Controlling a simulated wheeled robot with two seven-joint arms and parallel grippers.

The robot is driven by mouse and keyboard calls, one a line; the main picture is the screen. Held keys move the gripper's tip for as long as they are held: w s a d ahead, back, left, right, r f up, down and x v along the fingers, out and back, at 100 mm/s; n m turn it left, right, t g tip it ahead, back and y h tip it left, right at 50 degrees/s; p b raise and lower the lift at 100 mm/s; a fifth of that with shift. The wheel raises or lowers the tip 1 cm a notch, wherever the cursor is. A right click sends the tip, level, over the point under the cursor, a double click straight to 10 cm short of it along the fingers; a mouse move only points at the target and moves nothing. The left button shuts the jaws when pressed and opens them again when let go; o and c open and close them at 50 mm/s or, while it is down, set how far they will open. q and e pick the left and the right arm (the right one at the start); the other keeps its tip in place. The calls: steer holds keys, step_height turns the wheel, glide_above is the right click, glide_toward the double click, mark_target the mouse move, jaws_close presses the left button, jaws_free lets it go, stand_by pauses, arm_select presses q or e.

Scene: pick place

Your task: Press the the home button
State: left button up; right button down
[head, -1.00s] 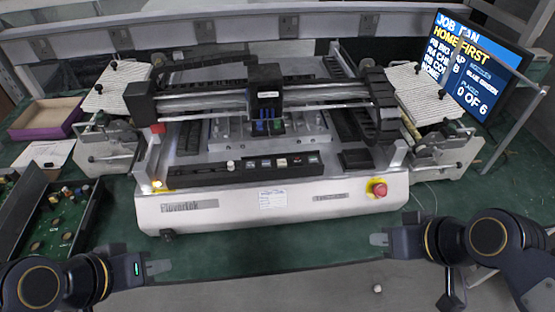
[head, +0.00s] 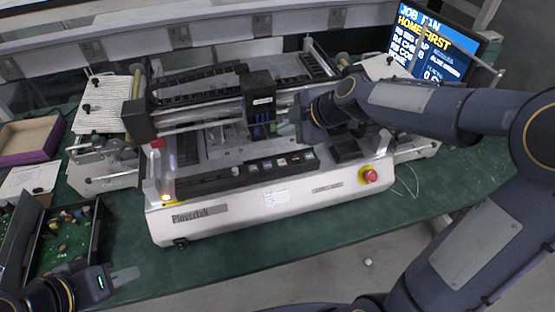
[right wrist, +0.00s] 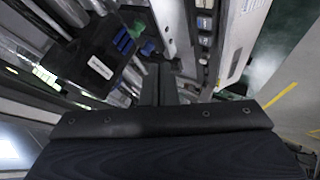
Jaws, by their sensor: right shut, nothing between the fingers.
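The pick-and-place machine (head: 230,212) stands on the green bench, with a black button strip (head: 205,186) along its front. Several small buttons sit on the strip, including a pale one (head: 282,162); their labels are too small to read in the head view. The row of buttons (right wrist: 204,22) also shows in the right wrist view, to the right of my fingers and apart from them. My right gripper (head: 290,129) is shut and empty, above the machine bed behind the strip's right end. My left gripper (head: 125,276) is low at the left; its finger gap cannot be made out.
A red emergency knob (head: 369,174) is at the machine's front right. The black placement head (head: 258,106) is close left of my right gripper. A monitor (head: 432,50) stands at back right, reading "HOME FIRST". A tray of boards (head: 70,232) is at left.

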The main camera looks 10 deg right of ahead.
steer(key=shift+f, duration=0.15)
steer(key=b, duration=0.4)
glide_above(286, 163)
step_height(286, 163, down, 7)
steer(key=shift+f, duration=0.2)
steer(key=shift+f+b, duration=0.6)
steer(key=shift+b, duration=0.4)
stand_by(1.1)
steer(key=shift+f+b, duration=0.4)
steer(key=shift+b, duration=0.5)
